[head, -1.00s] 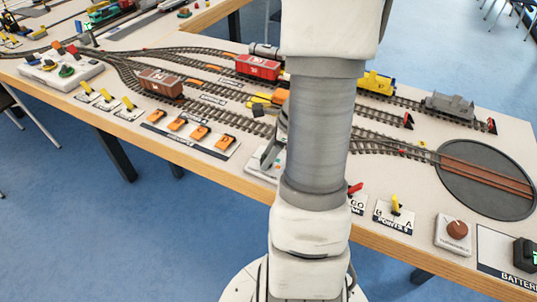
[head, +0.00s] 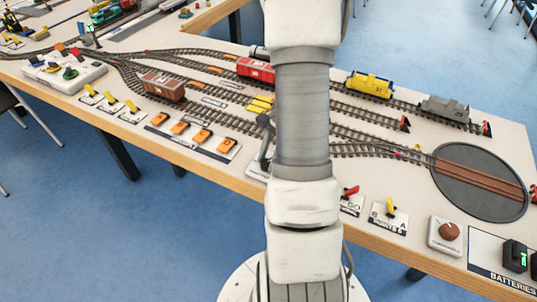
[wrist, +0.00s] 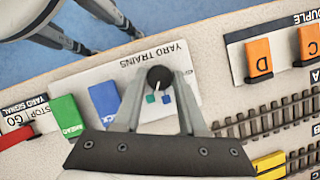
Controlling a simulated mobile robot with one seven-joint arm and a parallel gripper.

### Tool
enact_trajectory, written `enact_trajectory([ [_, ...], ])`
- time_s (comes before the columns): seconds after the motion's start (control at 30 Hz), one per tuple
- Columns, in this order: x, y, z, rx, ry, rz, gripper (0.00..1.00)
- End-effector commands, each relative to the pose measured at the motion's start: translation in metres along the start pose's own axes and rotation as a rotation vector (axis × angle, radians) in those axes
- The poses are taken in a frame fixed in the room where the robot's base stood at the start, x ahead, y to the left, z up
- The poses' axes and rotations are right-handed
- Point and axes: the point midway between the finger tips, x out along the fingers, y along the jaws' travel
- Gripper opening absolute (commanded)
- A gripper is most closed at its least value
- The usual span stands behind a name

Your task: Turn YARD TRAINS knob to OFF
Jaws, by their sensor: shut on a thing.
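The black YARD TRAINS knob (wrist: 160,78) shows in the wrist view on a white panel (wrist: 183,50) lettered upside down. I cannot read an ON or OFF label at the squares. In the head view my arm hides the knob and most of the gripper.
A green lever (wrist: 66,117) and a blue lever (wrist: 105,98) stand close beside the gripper, with a red lever (wrist: 15,138) farther left. Orange switches (wrist: 258,57) and track (wrist: 290,108) lie to the right. The table's front edge (head: 215,167) is near.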

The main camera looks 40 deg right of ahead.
Motion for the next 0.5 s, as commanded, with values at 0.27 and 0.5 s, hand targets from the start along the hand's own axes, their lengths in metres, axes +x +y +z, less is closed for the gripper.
enact_trajectory([
  [0.27, -0.0016, -0.0025, 0.0011, -0.246, 0.0, 0.102, 0.0],
  [0.5, -0.0013, -0.0036, 0.0018, -0.456, 0.0, 0.19, 0.0],
])
